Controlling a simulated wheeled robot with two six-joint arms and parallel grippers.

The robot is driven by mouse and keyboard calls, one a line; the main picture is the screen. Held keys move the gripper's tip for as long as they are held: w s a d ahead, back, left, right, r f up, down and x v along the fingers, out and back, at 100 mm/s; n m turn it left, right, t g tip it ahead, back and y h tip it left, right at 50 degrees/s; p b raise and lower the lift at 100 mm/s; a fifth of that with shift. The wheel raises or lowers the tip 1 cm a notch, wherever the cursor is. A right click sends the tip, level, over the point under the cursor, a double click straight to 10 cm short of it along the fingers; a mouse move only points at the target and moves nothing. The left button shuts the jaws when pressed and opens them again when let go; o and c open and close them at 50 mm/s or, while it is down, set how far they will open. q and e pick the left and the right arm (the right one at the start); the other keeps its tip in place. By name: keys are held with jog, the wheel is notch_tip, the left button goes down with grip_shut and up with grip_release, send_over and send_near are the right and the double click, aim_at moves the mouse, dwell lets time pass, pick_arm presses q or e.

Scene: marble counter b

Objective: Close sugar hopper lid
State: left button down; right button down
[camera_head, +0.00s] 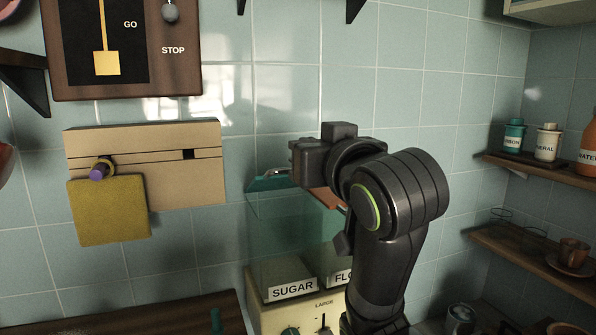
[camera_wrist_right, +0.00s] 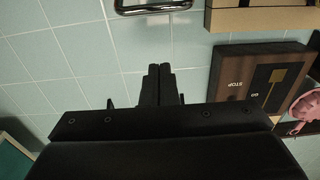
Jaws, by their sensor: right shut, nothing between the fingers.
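The clear sugar hopper (camera_head: 278,235) stands against the tiled wall, above the SUGAR label. Its teal lid (camera_head: 266,184) shows at the hopper's top, left of my right gripper (camera_head: 294,168). The arm and gripper cover part of the lid, and I cannot tell its exact angle. A metal handle shows by the lid in the head view and a chrome handle (camera_wrist_right: 152,8) shows at the top of the right wrist view, beyond the fingertips. My right gripper is shut and empty in the wrist view (camera_wrist_right: 160,72). My left gripper is not in view.
A flour hopper with a reddish-brown lid (camera_head: 328,198) is beside the sugar one, partly behind my arm. Left are a beige wall board (camera_head: 190,175) with a yellow cloth (camera_head: 108,212) and a GO/STOP panel (camera_head: 165,75). Shelves (camera_head: 540,262) with jars and cups are right.

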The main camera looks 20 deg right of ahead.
jog(key=w+p, duration=0.1)
jog(key=w, duration=0.1)
jog(key=w+p, duration=0.1)
jog(key=w, duration=0.2)
jog(key=w+p, duration=0.2)
jog(key=shift+w+a+r, duration=0.15)
jog(key=shift+w+r, duration=0.15)
jog(key=f, duration=0.1)
jog(key=s+f, duration=0.1)
jog(key=f+p, duration=0.1)
jog(key=f, duration=0.1)
jog(key=shift+s, duration=0.35)
jog(key=shift+f, duration=0.1)
